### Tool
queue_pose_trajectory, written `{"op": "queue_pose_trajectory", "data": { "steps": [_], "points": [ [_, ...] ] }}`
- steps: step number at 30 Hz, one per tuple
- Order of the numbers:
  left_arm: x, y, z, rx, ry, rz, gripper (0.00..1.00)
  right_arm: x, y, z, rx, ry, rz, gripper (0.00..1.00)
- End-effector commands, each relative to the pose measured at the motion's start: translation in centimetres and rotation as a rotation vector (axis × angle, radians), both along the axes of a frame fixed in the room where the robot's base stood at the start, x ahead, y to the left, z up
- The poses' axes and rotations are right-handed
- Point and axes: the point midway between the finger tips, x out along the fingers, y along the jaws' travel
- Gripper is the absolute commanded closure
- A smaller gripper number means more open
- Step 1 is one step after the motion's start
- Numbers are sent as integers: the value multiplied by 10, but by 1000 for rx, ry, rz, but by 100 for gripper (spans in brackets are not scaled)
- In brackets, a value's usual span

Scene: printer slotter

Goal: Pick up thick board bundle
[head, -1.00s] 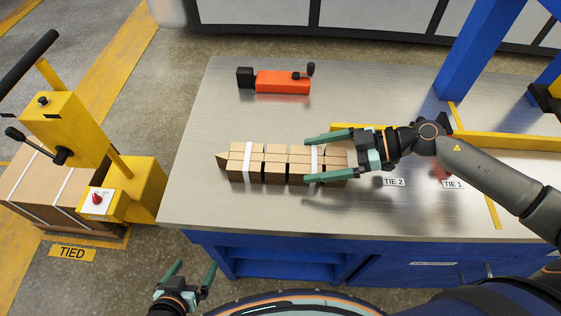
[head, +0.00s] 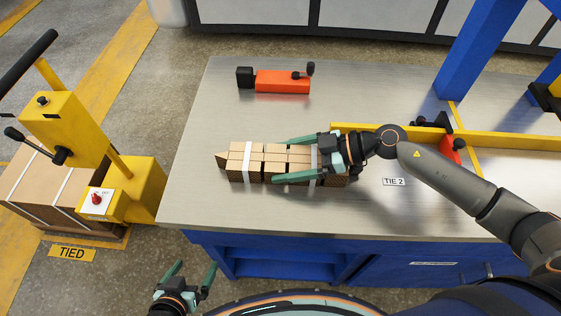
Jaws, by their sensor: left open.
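The thick board bundle (head: 273,153) is a stack of tan boards lying lengthwise on the steel table, with two white bands around it and darker lower edges. My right gripper (head: 281,162) reaches in from the right over the bundle's right half. It is open, with one green finger along the far side and one along the near side. I cannot tell whether the fingers touch the boards. The gripper hides part of the bundle's right end. My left gripper (head: 195,267) is open and empty at the bottom left, below the table's front edge.
An orange-red tool (head: 283,82) lies at the back of the table (head: 220,110). A yellow rail (head: 480,138) and another red tool (head: 452,147) are at the right. A yellow cart (head: 130,185) stands left of the table, beside a banded brown stack (head: 42,192) on the floor.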

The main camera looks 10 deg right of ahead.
Motion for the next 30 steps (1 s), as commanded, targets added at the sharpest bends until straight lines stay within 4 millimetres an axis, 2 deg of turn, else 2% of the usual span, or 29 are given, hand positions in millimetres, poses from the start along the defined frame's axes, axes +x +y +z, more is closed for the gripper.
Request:
{"op": "queue_pose_trajectory", "data": {
  "steps": [1, 15, 23, 26, 30],
  "points": [
    [0, 0, 0, 0, 0, 0, 0, 0, 0, 0, 0, 0, 0, 20],
    [2, 0, 1, 0, -4, 0, 0, 0, 0, 1, 1, -1, -1, 71],
    [2, 0, 2, -1, -6, 0, 0, 0, 0, 2, 1, -2, -1, 71],
    [2, 0, 5, -1, -8, 1, 0, 0, 0, 8, 0, -2, 0, 71],
    [3, 1, 12, 1, -14, 3, 0, 1, -1, 24, -1, -4, 0, 71]
  ]
}}
